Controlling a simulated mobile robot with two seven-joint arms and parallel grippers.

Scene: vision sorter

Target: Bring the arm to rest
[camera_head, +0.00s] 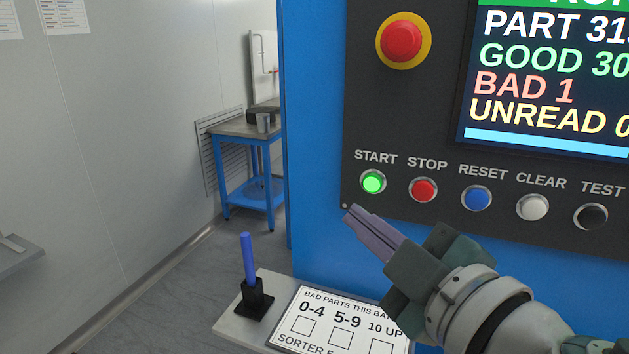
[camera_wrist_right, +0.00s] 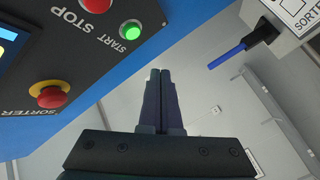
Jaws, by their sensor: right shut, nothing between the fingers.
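My right gripper (camera_head: 352,216) comes in from the lower right in the head view. Its fingers are shut with nothing between them, and they point up and left, in front of the panel's lower left edge, below the START button (camera_head: 373,182). In the right wrist view the shut fingers (camera_wrist_right: 160,75) point away over open space, and the lit green START button (camera_wrist_right: 130,30) shows up and left of them. I cannot tell the exact gap to the panel, but no contact shows. My left gripper is not in view.
The blue sorter (camera_head: 314,150) carries red STOP (camera_head: 423,189), blue RESET (camera_head: 476,198), white CLEAR and black TEST buttons, and a red emergency stop (camera_head: 402,41). A shelf below holds a blue pen (camera_head: 248,260) upright in a black holder and a card (camera_head: 340,322). Floor at left is clear.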

